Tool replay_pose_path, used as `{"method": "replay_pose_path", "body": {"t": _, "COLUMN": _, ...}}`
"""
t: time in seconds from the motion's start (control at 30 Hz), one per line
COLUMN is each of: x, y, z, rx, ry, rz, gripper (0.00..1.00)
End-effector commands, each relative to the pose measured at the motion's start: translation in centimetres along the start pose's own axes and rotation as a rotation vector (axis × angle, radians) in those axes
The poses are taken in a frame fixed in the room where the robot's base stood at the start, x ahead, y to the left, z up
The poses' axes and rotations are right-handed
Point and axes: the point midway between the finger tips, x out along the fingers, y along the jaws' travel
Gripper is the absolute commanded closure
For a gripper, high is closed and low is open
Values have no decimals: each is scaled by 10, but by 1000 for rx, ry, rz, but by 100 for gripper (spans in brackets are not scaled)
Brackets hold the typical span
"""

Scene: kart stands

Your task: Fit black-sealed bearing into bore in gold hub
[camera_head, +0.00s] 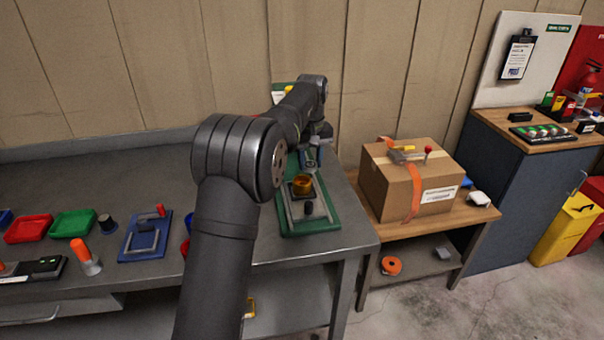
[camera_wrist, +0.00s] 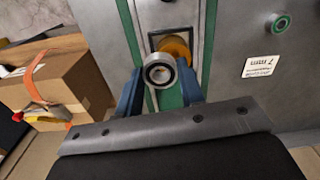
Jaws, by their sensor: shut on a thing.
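In the wrist view, my gripper (camera_wrist: 160,88) has its two blue fingers shut on a bearing (camera_wrist: 149,72), a bright metal ring with a dark seal band. It is held near the fingertips with its face towards the camera. The gold hub (camera_wrist: 178,47) lies just beyond it, partly hidden by the bearing, which looks apart from the hub. In the head view, the gold hub (camera_head: 302,186) sits in a fixture on the green-edged board, and my gripper (camera_head: 312,157) is close behind it. The held bearing cannot be made out there, and the hub's bore is hidden.
A green-sealed bearing (camera_wrist: 281,24) lies on the bench near a "7 mm" label (camera_wrist: 257,67). A cardboard box (camera_head: 408,180) stands on a side table to the right. A blue fixture (camera_head: 146,236) and red and green trays (camera_head: 73,223) are to the left.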

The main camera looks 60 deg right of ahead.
Motion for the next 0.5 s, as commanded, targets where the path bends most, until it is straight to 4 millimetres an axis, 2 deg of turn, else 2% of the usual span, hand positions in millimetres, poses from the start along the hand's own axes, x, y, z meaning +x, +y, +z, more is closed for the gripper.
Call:
{"method": "replay_pose_path", "body": {"t": 0.1, "x": 13, "y": -11, "z": -18, "rx": -2, "ry": -1, "rz": 0, "gripper": 89}}
{"method": "replay_pose_path", "body": {"t": 0.2, "x": 17, "y": -14, "z": -25, "rx": 0, "ry": 0, "rz": 0, "gripper": 89}}
{"method": "replay_pose_path", "body": {"t": 0.37, "x": 26, "y": -16, "z": -28, "rx": 1, "ry": -1, "rz": 0, "gripper": 89}}
{"method": "replay_pose_path", "body": {"t": 0.5, "x": 47, "y": -16, "z": -27, "rx": 1, "ry": -2, "rz": -1, "gripper": 89}}
